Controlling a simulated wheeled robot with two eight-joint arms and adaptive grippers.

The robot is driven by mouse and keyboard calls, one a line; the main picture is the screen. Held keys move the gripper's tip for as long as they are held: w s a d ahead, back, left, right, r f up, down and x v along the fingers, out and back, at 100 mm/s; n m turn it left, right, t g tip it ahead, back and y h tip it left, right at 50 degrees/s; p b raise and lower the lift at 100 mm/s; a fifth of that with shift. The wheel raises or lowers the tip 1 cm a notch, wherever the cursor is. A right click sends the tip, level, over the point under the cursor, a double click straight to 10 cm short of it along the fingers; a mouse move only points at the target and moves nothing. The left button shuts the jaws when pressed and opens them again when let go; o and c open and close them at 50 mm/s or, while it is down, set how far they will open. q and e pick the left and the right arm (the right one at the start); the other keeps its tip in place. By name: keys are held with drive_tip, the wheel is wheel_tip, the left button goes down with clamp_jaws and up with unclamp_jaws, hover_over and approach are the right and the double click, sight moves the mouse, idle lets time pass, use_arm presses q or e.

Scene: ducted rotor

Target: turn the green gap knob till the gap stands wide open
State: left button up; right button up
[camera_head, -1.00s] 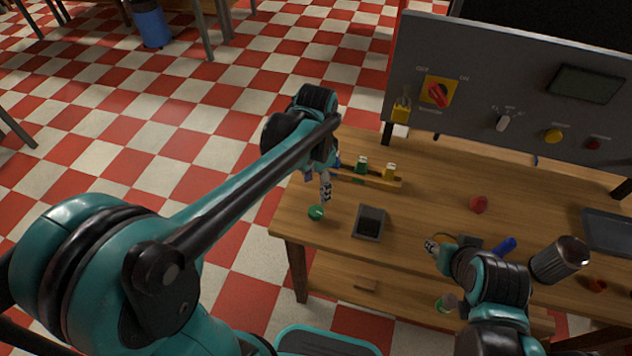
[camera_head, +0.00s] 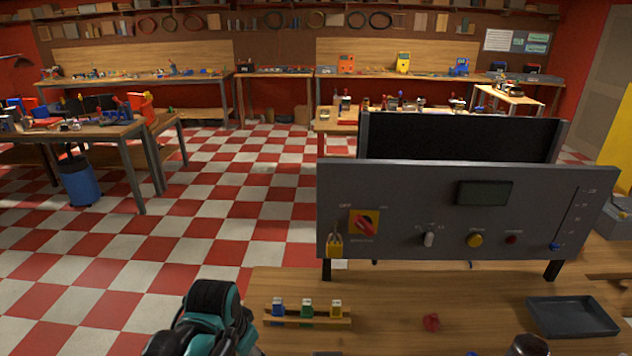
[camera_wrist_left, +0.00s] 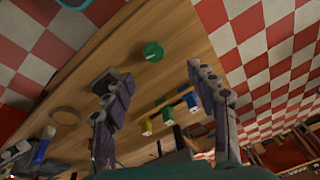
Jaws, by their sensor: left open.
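The green knob (camera_wrist_left: 153,51) shows in the left wrist view as a round green cap with a pale mark on top, on the wooden bench. My left gripper (camera_wrist_left: 158,76) is open and empty. Its two fingers spread either side of the view, with the knob beyond the tips and between their lines. I see no contact with the knob. In the head view only a teal and black part of my left arm shows at the bottom; the knob and left fingers are out of that view. My right gripper is not clearly visible.
A grey control panel (camera_head: 400,205) stands behind, with a black tray (camera_head: 572,317) at right.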

use_arm(q)
drive_tip(key=s+a+n+t, duration=0.2)
drive_tip(key=s+n+t, duration=0.2)
drive_tip(key=s+n, duration=0.1)
drive_tip(key=shift+s+a+f, duration=0.3)
drive_tip(key=shift+s+f, duration=0.15)
idle(1.2)
